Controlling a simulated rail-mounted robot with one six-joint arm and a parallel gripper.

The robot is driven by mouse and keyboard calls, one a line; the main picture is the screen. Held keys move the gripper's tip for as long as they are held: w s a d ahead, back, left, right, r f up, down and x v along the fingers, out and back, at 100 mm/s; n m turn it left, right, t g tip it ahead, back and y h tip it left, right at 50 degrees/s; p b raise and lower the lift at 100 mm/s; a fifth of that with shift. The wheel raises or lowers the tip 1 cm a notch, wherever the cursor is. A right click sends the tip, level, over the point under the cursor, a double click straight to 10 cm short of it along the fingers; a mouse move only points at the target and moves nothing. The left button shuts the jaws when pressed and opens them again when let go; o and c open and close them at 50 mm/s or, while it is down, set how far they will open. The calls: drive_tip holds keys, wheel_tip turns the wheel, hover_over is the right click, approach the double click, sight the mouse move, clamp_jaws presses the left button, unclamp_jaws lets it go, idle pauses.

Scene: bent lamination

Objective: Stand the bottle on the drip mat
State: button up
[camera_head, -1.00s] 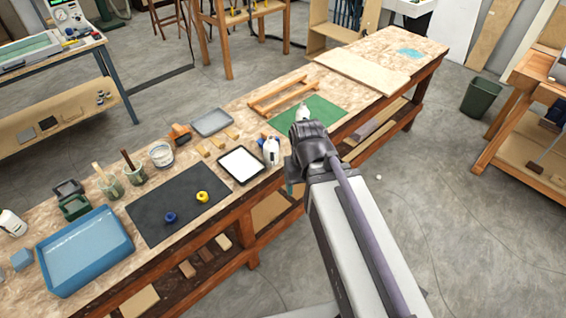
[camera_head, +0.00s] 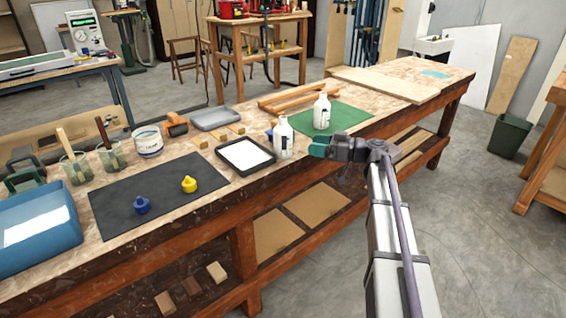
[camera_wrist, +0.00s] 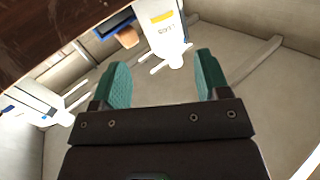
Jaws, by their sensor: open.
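Two white bottles stand upright on the workbench. One bottle (camera_head: 283,140) stands at the front edge beside a black-rimmed white tray; the other bottle (camera_head: 321,113) stands on a green mat (camera_head: 346,118). A dark grey mat (camera_head: 120,200) lies further left; I cannot tell which mat is the drip mat. My gripper (camera_head: 318,147) is open and empty in front of the bench edge, to the right of the front bottle. In the wrist view its teal fingers (camera_wrist: 163,62) are apart.
The black-rimmed tray (camera_head: 245,157) is left of the front bottle. A blue pot (camera_head: 142,206) and a yellow pot (camera_head: 189,184) sit on the dark mat. A blue basin (camera_head: 40,232), jars with brushes and wooden strips (camera_head: 290,96) stand around.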

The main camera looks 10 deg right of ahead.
sight(283, 139)
drive_tip(key=shift+n, duration=0.8)
drive_tip(key=x, duration=1.1)
drive_tip(key=shift+s+a+r, duration=0.1)
drive_tip(key=shift+s+r, duration=0.1)
drive_tip(key=shift+r, duration=0.2)
drive_tip(key=c, duration=0.8)
wheel_tip(283, 139, up, 23)
drive_tip(key=p, duration=2.2)
drive_tip(key=shift+f+p, duration=0.1)
drive_tip(key=shift+p, duration=0.25)
drive_tip(key=shift+f+b, duration=0.3)
